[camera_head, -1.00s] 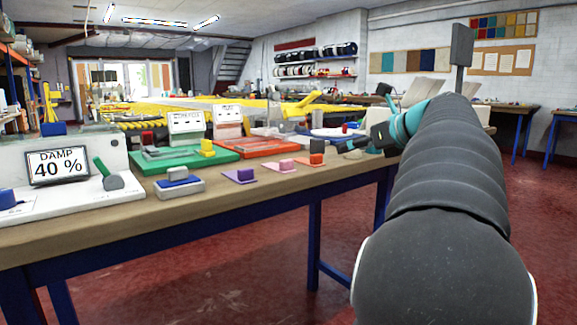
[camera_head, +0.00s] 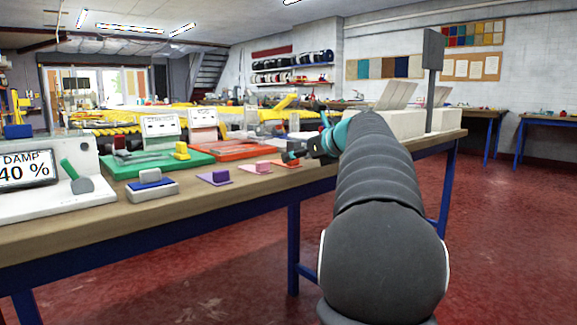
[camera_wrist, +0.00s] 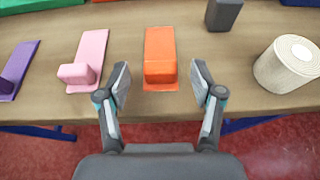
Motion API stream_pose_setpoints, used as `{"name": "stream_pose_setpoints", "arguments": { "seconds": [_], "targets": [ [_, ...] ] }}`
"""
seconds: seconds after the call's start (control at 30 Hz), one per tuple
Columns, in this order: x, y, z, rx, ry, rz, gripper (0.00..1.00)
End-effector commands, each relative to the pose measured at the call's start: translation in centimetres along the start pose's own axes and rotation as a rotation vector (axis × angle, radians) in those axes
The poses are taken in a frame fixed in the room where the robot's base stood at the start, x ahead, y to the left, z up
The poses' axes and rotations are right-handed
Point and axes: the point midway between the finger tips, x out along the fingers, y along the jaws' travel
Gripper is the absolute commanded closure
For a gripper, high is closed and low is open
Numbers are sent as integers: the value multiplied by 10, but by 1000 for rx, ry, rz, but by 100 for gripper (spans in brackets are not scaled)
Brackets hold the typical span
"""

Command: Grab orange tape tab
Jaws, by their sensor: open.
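The orange tape tab (camera_wrist: 160,57) lies on the wooden bench in the wrist view, a flat strip with a raised block at its near end. My gripper (camera_wrist: 160,82) is open and empty, with one finger on each side of the tab's near end. I see gaps between the fingers and the tab; their height above the bench is hard to tell.
A pink tab (camera_wrist: 88,60) and a purple tab (camera_wrist: 15,70) lie to the left. A cream tape roll (camera_wrist: 287,66) and a dark grey block (camera_wrist: 223,14) are to the right. The bench (camera_head: 100,228) ends just in front of the tabs.

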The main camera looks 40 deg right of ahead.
Motion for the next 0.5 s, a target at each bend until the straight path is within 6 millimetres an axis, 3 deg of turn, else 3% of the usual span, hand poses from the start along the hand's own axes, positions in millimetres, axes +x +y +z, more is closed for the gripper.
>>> {"name": "stream_pose_setpoints", "arguments": {
  "seconds": [0.1,0.37,0.5],
  "targets": [
    [16,1,-1,0,1,3,33],
    [18,0,0,0,0,-1,33],
    [18,0,0,0,0,0,68]
  ]
}}
